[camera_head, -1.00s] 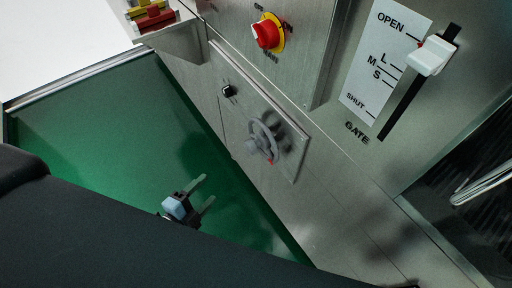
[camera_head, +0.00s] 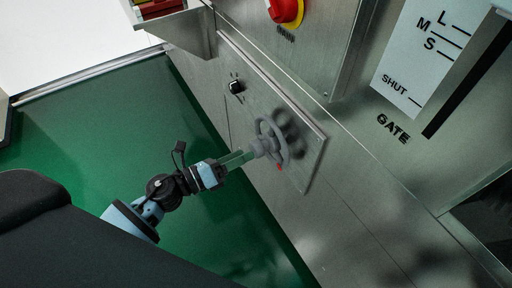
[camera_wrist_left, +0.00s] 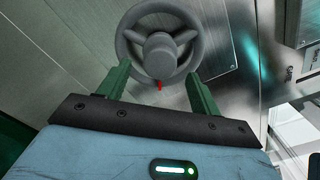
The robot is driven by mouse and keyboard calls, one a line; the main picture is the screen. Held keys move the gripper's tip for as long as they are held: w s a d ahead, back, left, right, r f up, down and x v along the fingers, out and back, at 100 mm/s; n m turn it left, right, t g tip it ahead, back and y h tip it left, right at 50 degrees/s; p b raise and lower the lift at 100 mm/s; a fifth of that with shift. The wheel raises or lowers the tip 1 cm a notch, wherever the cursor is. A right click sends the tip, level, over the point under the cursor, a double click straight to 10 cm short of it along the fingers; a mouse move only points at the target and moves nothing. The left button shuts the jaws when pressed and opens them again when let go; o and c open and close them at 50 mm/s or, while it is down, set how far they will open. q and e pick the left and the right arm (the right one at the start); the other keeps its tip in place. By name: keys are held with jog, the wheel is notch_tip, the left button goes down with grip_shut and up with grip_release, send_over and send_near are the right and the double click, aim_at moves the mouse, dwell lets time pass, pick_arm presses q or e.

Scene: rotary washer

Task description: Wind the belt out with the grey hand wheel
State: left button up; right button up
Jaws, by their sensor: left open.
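The grey hand wheel (camera_head: 284,153) sits on a raised steel plate on the machine's front. A small red mark (camera_head: 280,167) shows at its lower rim. My left gripper (camera_head: 249,154) is open in front of the wheel, its fingertips close to the hub. In the left wrist view the wheel (camera_wrist_left: 188,22) faces me, and the open fingers (camera_wrist_left: 158,74) stand on either side below its hub with nothing between them. Whether the fingertips touch the wheel I cannot tell. I cannot make out the belt. My right gripper is out of view.
A small black knob (camera_head: 236,87) is on the same plate, up and left of the wheel. A red and yellow main switch (camera_head: 286,10) and a gate scale (camera_head: 410,80) are above. A steel bracket (camera_head: 180,36) juts out at upper left. The green surface (camera_head: 100,120) is clear.

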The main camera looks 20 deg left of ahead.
aim_at(256, 149)
pick_arm(q)
jog(key=shift+x, duration=2.65)
jog(key=shift+c, duration=0.2)
jog(key=c, duration=1.3)
jog(key=shift+n+p, duration=0.4)
jog(key=shift+p, duration=0.05)
